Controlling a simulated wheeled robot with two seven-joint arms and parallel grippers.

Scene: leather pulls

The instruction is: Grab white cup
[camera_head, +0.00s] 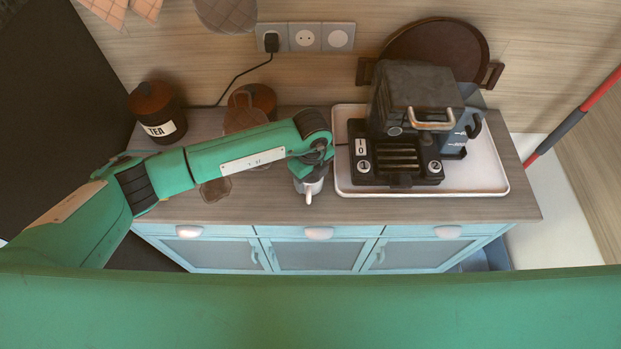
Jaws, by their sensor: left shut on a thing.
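The white cup (309,188) stands on the wooden counter, just left of the white tray. Its handle points toward the cabinet front. My left arm comes in from the left and reaches over the counter. My left gripper (308,171) is at the cup from above and is shut on it. The gripper and wrist hide the upper part of the cup, and the fingertips are hard to make out. My right gripper is not in view.
A white tray (475,188) holds a dark coffee machine (415,100) close to the cup's right. A tea jar (157,112) stands at the back left. Brown glass items (215,189) are partly behind my arm. The counter's front left is clear. Blue cabinets (318,255) lie below.

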